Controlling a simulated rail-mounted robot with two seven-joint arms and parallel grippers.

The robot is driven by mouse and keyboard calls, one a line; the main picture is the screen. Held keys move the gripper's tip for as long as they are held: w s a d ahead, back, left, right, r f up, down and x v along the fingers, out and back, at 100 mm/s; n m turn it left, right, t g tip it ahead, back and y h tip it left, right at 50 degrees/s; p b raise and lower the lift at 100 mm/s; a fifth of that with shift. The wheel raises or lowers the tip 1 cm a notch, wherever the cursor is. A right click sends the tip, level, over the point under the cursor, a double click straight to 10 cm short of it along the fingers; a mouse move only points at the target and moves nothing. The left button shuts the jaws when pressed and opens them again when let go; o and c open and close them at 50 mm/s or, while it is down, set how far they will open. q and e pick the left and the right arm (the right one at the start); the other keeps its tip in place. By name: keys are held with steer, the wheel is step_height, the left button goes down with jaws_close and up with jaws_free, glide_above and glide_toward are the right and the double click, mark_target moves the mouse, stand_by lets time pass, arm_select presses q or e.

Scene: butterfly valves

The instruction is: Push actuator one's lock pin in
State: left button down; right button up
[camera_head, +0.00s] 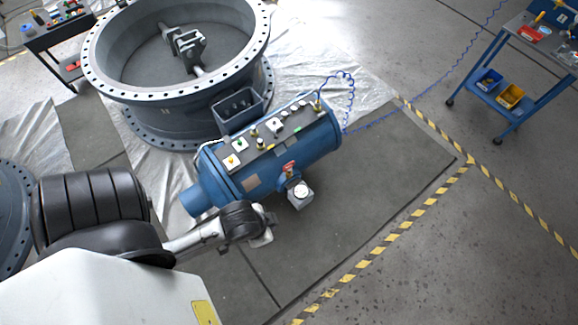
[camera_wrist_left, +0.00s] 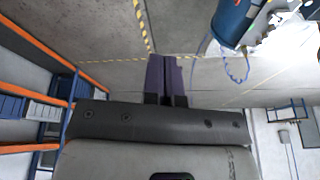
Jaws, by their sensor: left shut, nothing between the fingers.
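Actuator one appears to be the blue cylinder (camera_head: 262,178) lying beside the big grey valve ring (camera_head: 175,105) in the head view. Its top panel carries several small knobs and fittings; I cannot tell which part is the lock pin. A blue end, probably the same actuator (camera_wrist_left: 232,22), shows at the upper right in the left wrist view. My left gripper (camera_wrist_left: 168,58) has its purple fingers together, with nothing between them and apart from the blue body. In the head view my left wrist is near the cylinder's lower front side; the fingertips are not clear there. My right gripper is out of view.
A red-handled fitting (camera_head: 289,167) and a gauge (camera_head: 301,190) stick out from the cylinder's front. A coiled blue hose (camera_head: 349,95) runs off its right end. A blue tool cart (camera_head: 520,75) stands at upper right. The floor right of the cylinder is clear.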

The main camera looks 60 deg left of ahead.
arm_select(q)
steer(key=c, duration=1.8)
jaws_free()
steer(key=shift+d, duration=0.35)
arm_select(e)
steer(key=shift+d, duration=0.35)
